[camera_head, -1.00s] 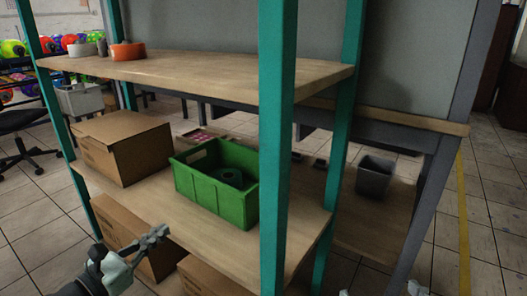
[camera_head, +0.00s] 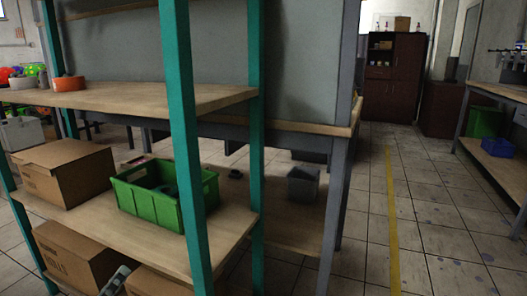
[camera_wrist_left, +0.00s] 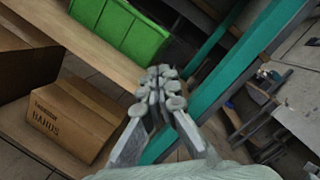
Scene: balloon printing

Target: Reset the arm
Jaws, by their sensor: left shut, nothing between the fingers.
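My left gripper (camera_head: 116,281) shows at the bottom edge of the head view, in front of the green-posted shelf (camera_head: 232,236) and its lower cardboard boxes. In the left wrist view the left gripper (camera_wrist_left: 160,82) has its fingers together, with nothing between them. A cardboard box (camera_wrist_left: 72,122) with printed lettering lies beyond it on the left in that view. A teal post (camera_wrist_left: 215,88) stands close to its right; I cannot tell the exact gap. My right gripper is not in view.
A green crate (camera_head: 146,207) and a cardboard box (camera_head: 62,172) sit on the middle shelf. An orange bowl (camera_head: 68,83) is on the upper shelf. A grey bin (camera_head: 303,186) stands behind. Open tiled floor with a yellow line (camera_head: 392,220) lies to the right.

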